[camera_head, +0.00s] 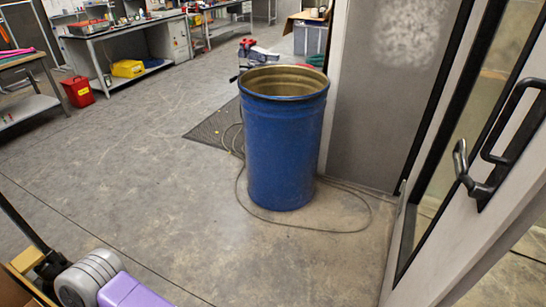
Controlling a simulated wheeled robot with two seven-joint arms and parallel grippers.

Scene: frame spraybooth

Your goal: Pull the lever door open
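A light grey door (440,262) with a tall black-framed glass window stands at the right edge. A dark metal lever handle (465,170) sticks out from it at about mid-height of the view. A long dark bar-like handle (512,115) rises beside the lever on the same door. The door's top is cut off by the picture edge. I cannot tell whether the door is fully shut or slightly ajar. Neither of my grippers shows in this view, and nothing is touching the lever.
A blue open-topped drum (284,145) stands left of the door, with a cable (345,230) looped on the floor around it. Workbenches (120,35) and a red container (78,91) are at the back left. The concrete floor (130,180) left of the drum is mostly clear.

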